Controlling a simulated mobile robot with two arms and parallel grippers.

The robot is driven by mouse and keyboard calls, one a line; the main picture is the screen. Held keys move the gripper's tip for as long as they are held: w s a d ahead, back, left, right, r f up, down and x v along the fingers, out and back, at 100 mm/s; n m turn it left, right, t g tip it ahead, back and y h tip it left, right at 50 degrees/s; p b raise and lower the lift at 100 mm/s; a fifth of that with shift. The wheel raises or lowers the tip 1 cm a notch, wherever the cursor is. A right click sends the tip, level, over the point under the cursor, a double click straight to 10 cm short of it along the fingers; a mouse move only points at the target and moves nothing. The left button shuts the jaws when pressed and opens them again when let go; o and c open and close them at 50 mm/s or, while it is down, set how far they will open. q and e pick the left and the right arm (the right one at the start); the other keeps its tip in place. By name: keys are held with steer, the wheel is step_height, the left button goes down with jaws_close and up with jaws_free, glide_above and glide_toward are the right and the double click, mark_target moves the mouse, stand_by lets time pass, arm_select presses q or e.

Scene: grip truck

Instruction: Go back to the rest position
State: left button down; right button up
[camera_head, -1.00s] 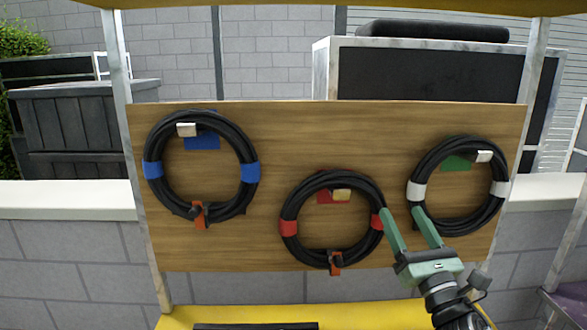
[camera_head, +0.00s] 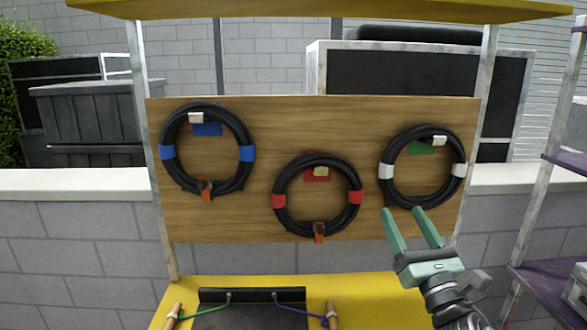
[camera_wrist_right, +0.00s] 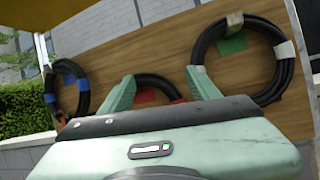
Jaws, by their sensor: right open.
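My right gripper (camera_head: 412,232) is open and empty at the right of the head view, in front of the lower right of the wooden board. Its two green fingers point up and away, with nothing between them. It also shows in the right wrist view (camera_wrist_right: 160,90). Three black cable coils hang on the board: one with blue bands (camera_head: 247,153), one with red bands (camera_head: 278,201) and one with white bands (camera_head: 386,171). In the right wrist view the white-banded coil (camera_wrist_right: 282,75) is at the right and the red-banded coil is partly hidden behind the gripper. My left gripper is not in view.
The wooden board (camera_head: 300,125) stands over a yellow base (camera_head: 375,290) with a dark case (camera_head: 245,318) at the bottom. A metal rack with purple shelves (camera_head: 540,285) stands at the right. A low grey wall (camera_head: 70,245) is behind. Space before the board looks free.

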steer(key=s+d+f+m+g+h, duration=0.1)
steer(key=s+f+m+g+h, duration=0.35)
steer(key=f+m, duration=0.75)
steer(key=s+d+f+m+g+h, duration=0.2)
steer(key=s+f+m+g, duration=0.3)
steer(key=s+f+m, duration=0.65)
steer(key=s+a+f+m+g+y, duration=0.1)
steer(key=s+a+f+m+g, duration=0.1)
steer(key=s+f+m+g, duration=0.6)
steer(key=s+a+f+m+g+y, duration=0.1)
steer(key=s+a+f+m+g, duration=0.2)
steer(key=s+f, duration=0.7)
steer(key=s+f+b, duration=0.3)
steer(key=f+b, duration=0.2)
steer(key=f, duration=2.1)
arm_select(q)
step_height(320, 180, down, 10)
steer(key=b, duration=0.5)
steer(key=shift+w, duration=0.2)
arm_select(e)
steer(key=s+d+f, duration=0.1)
steer(key=s+f, duration=0.8)
steer(key=f, duration=0.2)
steer(key=s+d+f, duration=0.2)
steer(key=s+f, duration=0.7)
steer(key=f, duration=0.3)
steer(key=shift+d+g, duration=0.15)
steer(key=shift+g, duration=0.3)
